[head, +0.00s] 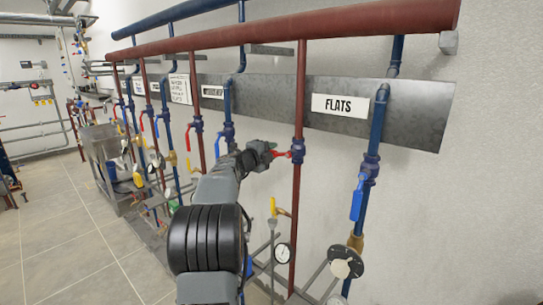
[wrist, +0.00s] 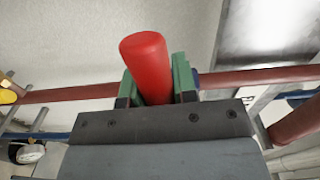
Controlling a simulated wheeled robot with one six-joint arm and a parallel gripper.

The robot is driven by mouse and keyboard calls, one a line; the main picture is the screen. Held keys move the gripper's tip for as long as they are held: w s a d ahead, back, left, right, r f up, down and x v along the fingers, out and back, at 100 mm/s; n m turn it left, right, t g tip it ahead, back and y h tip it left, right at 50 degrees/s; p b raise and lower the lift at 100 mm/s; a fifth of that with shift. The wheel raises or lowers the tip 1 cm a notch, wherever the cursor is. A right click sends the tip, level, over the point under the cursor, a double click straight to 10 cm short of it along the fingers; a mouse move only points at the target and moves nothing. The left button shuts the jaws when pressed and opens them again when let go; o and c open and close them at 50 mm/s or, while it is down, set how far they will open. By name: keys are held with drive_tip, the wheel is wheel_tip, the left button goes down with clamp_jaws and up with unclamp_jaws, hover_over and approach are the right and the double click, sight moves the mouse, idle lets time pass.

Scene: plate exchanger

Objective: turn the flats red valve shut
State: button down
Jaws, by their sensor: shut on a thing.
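The flats red valve (head: 297,150) sits on the red vertical pipe just left of the white "FLATS" label (head: 339,105). Its red handle sticks out roughly level to the left, away from the pipe. My gripper (head: 268,154) is at the handle's outer end. In the wrist view, the red handle (wrist: 147,62) stands between the green finger pads of my gripper (wrist: 158,85), which is shut on it. The part of the handle between the fingers is partly hidden.
A blue valve handle (head: 357,199) hangs down on the blue pipe to the right. A yellow handle (head: 273,207) and a pressure gauge (head: 283,253) are below my gripper. More pipes with red and blue handles line the wall to the left. The tiled floor (head: 65,235) at left is clear.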

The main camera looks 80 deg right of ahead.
drive_tip(key=shift+r+m, duration=0.25)
drive_tip(key=shift+m, duration=0.05)
idle(0.4)
drive_tip(key=c, duration=0.9)
unclamp_jaws()
drive_tip(key=shift+a, duration=0.1)
drive_tip(key=b+v, duration=0.2)
drive_tip(key=v, duration=1.1)
drive_tip(key=shift+a, duration=0.25)
drive_tip(key=shift+w, duration=0.25)
